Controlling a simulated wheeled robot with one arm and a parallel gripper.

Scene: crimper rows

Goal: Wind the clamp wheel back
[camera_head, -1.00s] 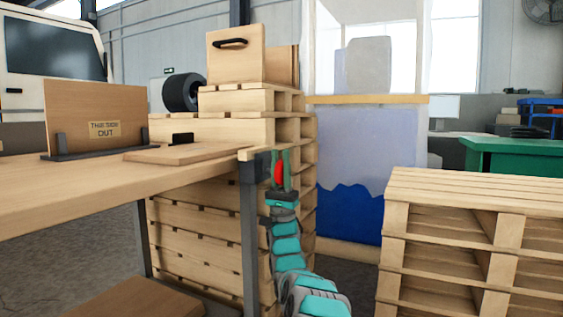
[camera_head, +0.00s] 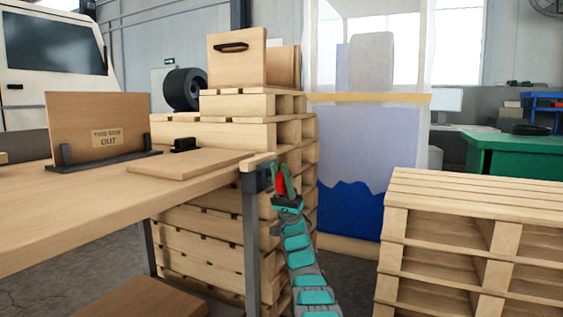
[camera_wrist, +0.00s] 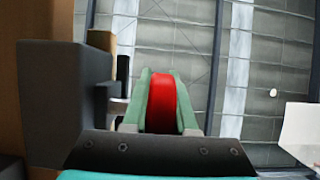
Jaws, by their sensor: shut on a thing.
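The red clamp wheel (camera_head: 280,182) sits at the right end of the wooden bench (camera_head: 95,207), beside a dark clamp body under the bench edge. My gripper (camera_head: 283,170) reaches up from below with its green fingers on either side of the wheel, tilted a little to the left. In the wrist view the wheel (camera_wrist: 162,102) stands edge-on between the two fingers, and my gripper (camera_wrist: 163,85) is shut on it. A dark grey block (camera_wrist: 65,105) and a thin metal rod (camera_wrist: 118,105) are just left of the fingers. The wheel's far side is hidden.
On the bench lie a flat board (camera_head: 190,165) with a black handle and an upright panel (camera_head: 100,127) in a dark stand. Stacked pallets (camera_head: 195,232) stand close behind the clamp. Another pallet stack (camera_head: 470,240) is at right. A floor gap lies between them.

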